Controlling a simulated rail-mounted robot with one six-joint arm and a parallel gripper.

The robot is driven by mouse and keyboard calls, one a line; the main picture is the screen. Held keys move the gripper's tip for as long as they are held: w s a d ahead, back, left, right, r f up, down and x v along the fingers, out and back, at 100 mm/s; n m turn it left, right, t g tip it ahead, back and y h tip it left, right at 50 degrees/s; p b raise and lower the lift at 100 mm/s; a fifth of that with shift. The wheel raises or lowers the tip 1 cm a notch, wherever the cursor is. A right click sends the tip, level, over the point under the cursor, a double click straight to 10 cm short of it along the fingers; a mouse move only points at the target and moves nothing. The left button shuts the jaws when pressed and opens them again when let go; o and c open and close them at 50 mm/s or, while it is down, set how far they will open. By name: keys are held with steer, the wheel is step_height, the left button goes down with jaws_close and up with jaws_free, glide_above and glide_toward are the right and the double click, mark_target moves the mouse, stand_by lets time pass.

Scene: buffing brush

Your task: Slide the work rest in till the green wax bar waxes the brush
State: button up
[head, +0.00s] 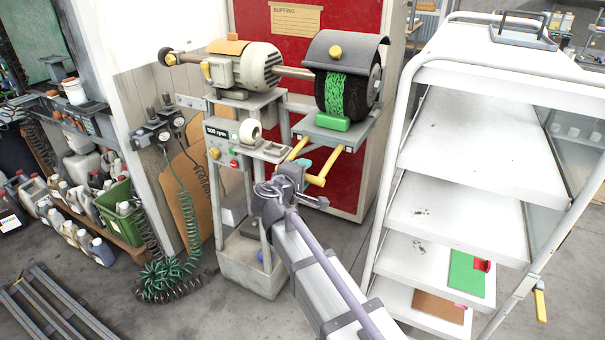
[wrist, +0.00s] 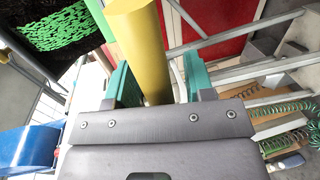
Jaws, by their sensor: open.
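The dark round brush (head: 374,84) sits under a grey hood, and its front face carries a bright green pattern. The brush also shows at upper left in the wrist view (wrist: 60,32). The green wax bar (head: 333,121) lies on the grey work rest (head: 352,133), just below the brush; I cannot tell whether they touch. A yellow handle (head: 324,168) extends from the rest toward me. My gripper (head: 303,168) is at the handle. In the wrist view the yellow handle (wrist: 137,30) stands between the open teal fingers, with a gap visible on the right side.
The grinder motor (head: 245,66) stands on a grey pedestal with a speed panel (head: 217,132) at left. A white shelf rack (head: 470,150) stands close on the right. Coiled green hoses (head: 165,275) hang to the left. A red board (head: 300,20) is behind.

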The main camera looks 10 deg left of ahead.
steer(key=p+v, duration=0.2)
steer(key=v, duration=0.8)
steer(key=shift+s+a, duration=0.15)
steer(key=shift+s, duration=0.2)
steer(key=shift+r, duration=0.1)
stand_by(0.4)
